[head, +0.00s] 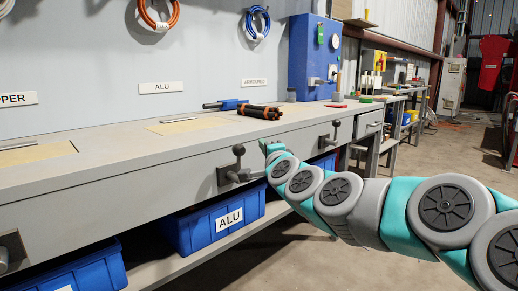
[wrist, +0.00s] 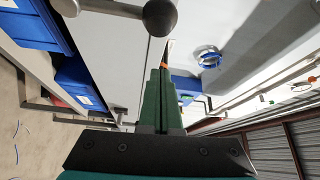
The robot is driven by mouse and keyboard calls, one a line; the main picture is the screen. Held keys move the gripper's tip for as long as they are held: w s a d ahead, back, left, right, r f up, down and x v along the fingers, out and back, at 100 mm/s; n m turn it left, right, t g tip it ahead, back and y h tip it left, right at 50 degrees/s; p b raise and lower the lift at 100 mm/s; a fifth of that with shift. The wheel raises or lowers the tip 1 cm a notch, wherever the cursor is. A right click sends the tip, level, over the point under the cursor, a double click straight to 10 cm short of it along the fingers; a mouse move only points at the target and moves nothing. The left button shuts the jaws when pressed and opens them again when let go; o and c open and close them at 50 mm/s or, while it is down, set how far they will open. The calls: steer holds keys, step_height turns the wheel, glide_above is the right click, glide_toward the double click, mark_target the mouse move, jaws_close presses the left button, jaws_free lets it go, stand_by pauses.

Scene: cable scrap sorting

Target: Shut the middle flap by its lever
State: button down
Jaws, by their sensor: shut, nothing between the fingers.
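The middle flap (head: 187,126) is a tan patch in the bench top below the ALU sign. My gripper (head: 268,147) is just right of the lever, at about knob height. In the wrist view the shut, empty fingers (wrist: 163,68) point toward the bench front, with the lever's ball knob (wrist: 160,17) beyond and slightly left of the tips. I see no clear contact.
A blue ALU bin (head: 195,233) stands on the shelf below. Another lever (head: 335,127) is farther right, and another flap (head: 30,155) lies at left. Black cable pieces (head: 259,112) lie on the bench near a blue machine (head: 314,50). Floor at right is mostly clear.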

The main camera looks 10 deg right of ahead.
steer(key=s, duration=0.9)
steer(key=shift+d+f, duration=0.4)
steer(key=shift+f, duration=0.05)
